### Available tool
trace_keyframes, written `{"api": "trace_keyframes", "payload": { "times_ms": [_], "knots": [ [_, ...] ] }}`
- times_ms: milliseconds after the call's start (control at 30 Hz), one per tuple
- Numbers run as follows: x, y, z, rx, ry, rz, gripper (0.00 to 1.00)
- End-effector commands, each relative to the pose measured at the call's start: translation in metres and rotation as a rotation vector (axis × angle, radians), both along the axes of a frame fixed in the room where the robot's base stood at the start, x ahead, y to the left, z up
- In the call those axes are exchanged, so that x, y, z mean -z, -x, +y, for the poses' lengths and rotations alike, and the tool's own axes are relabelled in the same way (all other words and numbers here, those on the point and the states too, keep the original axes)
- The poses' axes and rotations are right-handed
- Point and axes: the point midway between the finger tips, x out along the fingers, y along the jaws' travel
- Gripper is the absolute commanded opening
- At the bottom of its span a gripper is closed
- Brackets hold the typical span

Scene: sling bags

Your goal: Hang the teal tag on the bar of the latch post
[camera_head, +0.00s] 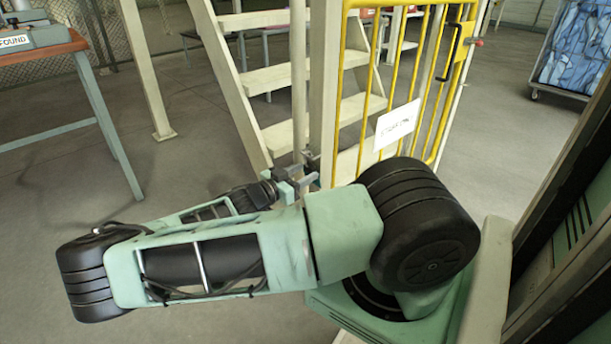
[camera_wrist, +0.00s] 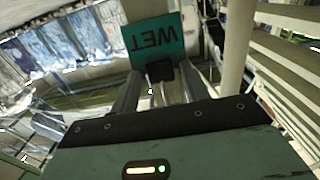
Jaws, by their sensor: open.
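The teal tag (camera_wrist: 154,38) with the dark word WET shows at the top middle of the wrist view, its lettering upside down there. A black block (camera_wrist: 160,72) sits at its lower edge, between or just beyond my fingertips. My gripper (camera_wrist: 158,88) is open, with one grey finger on each side of that block; contact cannot be told. In the head view my gripper (camera_head: 298,184) is beside the pale latch post (camera_head: 325,90).
A yellow barred gate (camera_head: 407,75) with a white sign (camera_head: 397,124) stands right of the post. Pale stairs (camera_head: 290,78) rise behind it. A table (camera_head: 35,50) is at the left, and a cart of blue bags (camera_head: 577,45) at the far right.

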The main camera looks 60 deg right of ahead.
Motion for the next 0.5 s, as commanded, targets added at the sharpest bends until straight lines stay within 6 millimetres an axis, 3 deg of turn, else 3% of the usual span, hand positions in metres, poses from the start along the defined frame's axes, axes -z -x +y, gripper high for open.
{"api": "trace_keyframes", "payload": {
  "times_ms": [67, 200, 500],
  "knots": [
    [-0.0005, 0.0016, -0.0029, 0.004, 0.001, 0.002, 0.4],
    [-0.0006, 0.002, -0.0034, 0.005, 0.001, 0.002, 0.01],
    [-0.0032, 0.0041, -0.0043, 0.01, 0.004, 0.004, 0.0]
  ]
}}
